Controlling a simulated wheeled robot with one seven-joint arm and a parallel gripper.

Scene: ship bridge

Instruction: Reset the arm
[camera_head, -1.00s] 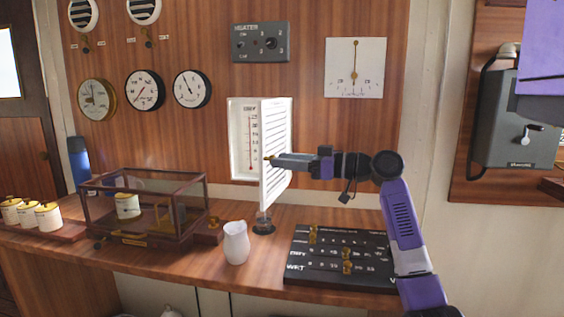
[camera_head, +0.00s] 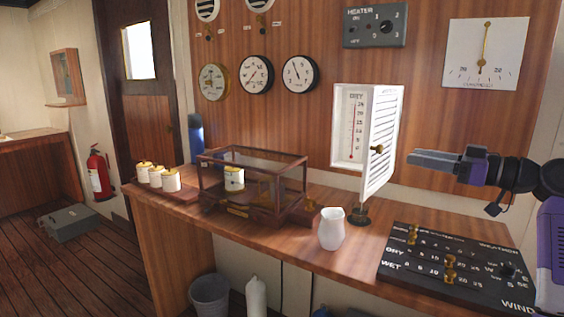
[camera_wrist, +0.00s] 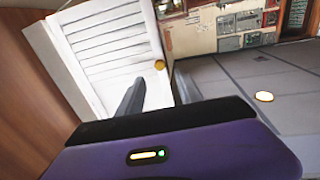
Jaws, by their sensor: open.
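My gripper (camera_head: 412,160) is at the right in the head view, raised above the counter and pointing left. It is empty, and its tip stands a little right of the white louvred door (camera_head: 381,141) of the thermometer box, with a gap between them. The door is swung open and shows the thermometer (camera_head: 351,130) inside, with a brass knob (camera_head: 377,149) on the door. In the wrist view a dark finger (camera_wrist: 131,98) shows in front of the louvred door (camera_wrist: 112,50) and its knob (camera_wrist: 160,64).
Below my arm lies a black weather board (camera_head: 440,262) with brass pegs. A white jug (camera_head: 332,229), a glass case (camera_head: 250,188) and several lidded pots (camera_head: 157,177) stand on the wooden counter (camera_head: 290,240). A bucket (camera_head: 210,296) stands on the floor. Open floor lies at the left.

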